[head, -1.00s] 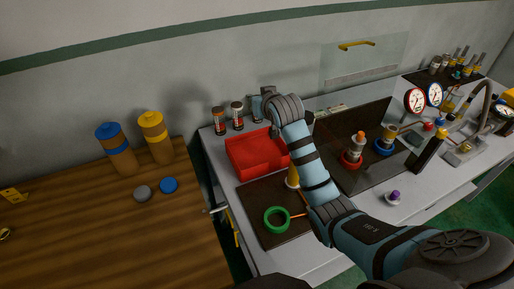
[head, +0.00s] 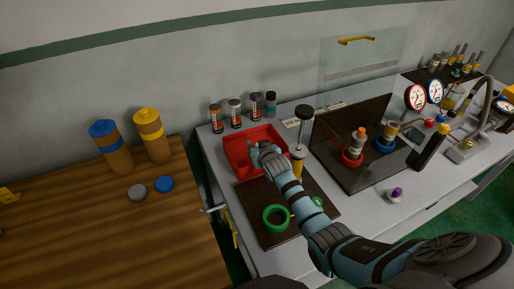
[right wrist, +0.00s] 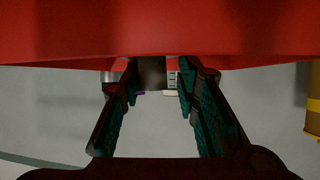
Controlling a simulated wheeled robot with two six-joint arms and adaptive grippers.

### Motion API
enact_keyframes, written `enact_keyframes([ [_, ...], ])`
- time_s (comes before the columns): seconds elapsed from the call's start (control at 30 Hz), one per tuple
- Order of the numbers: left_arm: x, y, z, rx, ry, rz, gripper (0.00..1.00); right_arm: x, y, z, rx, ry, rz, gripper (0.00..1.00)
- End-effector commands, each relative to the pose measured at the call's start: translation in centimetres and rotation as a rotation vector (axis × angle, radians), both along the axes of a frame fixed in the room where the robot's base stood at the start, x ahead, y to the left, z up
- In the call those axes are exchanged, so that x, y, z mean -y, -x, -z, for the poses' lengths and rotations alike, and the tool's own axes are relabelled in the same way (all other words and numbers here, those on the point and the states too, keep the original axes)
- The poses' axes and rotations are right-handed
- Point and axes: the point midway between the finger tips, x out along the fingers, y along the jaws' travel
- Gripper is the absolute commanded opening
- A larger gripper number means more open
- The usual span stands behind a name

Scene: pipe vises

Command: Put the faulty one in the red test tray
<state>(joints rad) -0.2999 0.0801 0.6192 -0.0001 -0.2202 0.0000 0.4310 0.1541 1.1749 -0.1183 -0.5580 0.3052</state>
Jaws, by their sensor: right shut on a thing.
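The red test tray (head: 232,160) sits near the back left of the grey bench. My right gripper (head: 254,148) is over the tray. In the right wrist view my right gripper (right wrist: 155,85) is shut on a dark piece (right wrist: 151,72), only partly visible between the fingertips; what it is and whether it touches the tray floor I cannot tell. The red tray wall (right wrist: 160,40) fills the top of that view. Several capped vials (head: 235,112) stand upright behind the tray. My left gripper is not in view.
A tall black-topped column (head: 303,125) stands close right of my right arm. A green ring (head: 275,218) lies on a dark mat (head: 262,195) in front of the tray. A dark panel (head: 345,150) with red and blue holders is farther right. Cylinders (head: 152,130) stand on the wooden table.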

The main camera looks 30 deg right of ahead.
Motion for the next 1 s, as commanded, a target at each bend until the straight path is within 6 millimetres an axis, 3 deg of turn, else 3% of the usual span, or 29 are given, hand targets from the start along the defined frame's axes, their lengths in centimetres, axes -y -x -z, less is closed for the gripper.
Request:
enact_keyframes([
  [0.13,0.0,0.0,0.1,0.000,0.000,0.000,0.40,0.0,0.0,0.1,0.001,0.000,0.000,0.00],
  [0.17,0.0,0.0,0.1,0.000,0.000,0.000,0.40,0.0,0.0,0.1,0.000,0.000,0.000,0.34],
  [0.27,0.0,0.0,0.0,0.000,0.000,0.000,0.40,0.0,0.0,0.1,0.000,0.000,0.000,0.49],
  [0.67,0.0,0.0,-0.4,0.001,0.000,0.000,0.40,-0.1,0.3,-0.4,-0.001,0.000,0.000,0.49],
  [0.77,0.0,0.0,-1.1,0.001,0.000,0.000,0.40,-0.3,1.5,-1.2,0.000,0.000,0.000,0.49],
  [1.0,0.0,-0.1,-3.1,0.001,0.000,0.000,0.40,-1.5,7.0,-4.4,0.001,0.000,0.000,0.49],
])
